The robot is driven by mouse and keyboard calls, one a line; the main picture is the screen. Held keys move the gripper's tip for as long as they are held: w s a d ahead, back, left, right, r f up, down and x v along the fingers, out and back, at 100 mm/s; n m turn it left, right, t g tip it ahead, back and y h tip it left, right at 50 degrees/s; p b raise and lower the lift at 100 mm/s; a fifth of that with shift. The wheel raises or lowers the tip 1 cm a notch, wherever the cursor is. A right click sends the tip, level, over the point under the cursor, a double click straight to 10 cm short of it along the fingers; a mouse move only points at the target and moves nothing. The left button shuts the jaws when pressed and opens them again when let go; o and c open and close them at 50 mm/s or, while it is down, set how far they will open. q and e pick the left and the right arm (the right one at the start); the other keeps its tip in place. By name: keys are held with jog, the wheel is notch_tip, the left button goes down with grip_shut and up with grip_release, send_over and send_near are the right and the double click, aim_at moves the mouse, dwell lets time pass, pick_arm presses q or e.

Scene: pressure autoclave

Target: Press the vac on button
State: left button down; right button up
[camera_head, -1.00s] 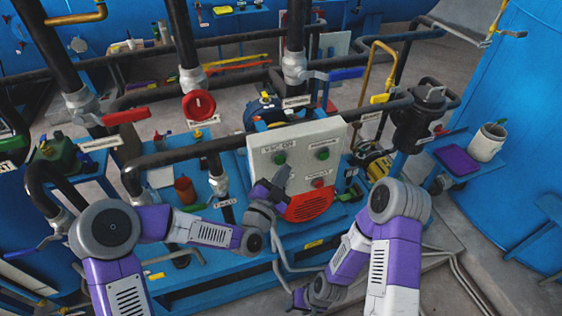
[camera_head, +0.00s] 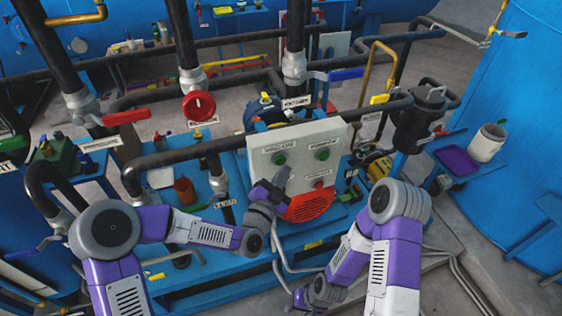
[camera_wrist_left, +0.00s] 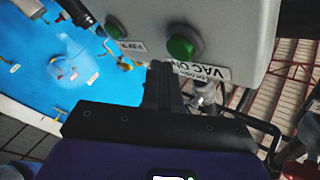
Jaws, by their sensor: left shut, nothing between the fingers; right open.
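The green vac on button (camera_head: 280,158) is at the upper left of the pale control panel (camera_head: 298,140). In the left wrist view the vac on button (camera_wrist_left: 183,46) stands above its "VAC ON" label (camera_wrist_left: 203,72). My left gripper (camera_head: 284,175) is shut and empty, its tips just below the button in the head view. In the left wrist view its fingertips (camera_wrist_left: 160,70) lie just below and left of the button. I cannot tell whether they touch the panel. My right gripper (camera_head: 297,299) is low in the head view, open, away from the panel.
A second green button (camera_head: 322,154) and a red button (camera_head: 319,184) share the panel. Dark pipes (camera_head: 180,155) and a red valve wheel (camera_head: 199,106) stand left and behind. A purple tray (camera_head: 457,160) is at right.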

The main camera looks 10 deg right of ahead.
dwell(0.8)
pick_arm(q)
jog(key=shift+w+a+b, duration=0.1)
jog(key=shift+w+b, duration=0.35)
jog(key=shift+b, duration=0.05)
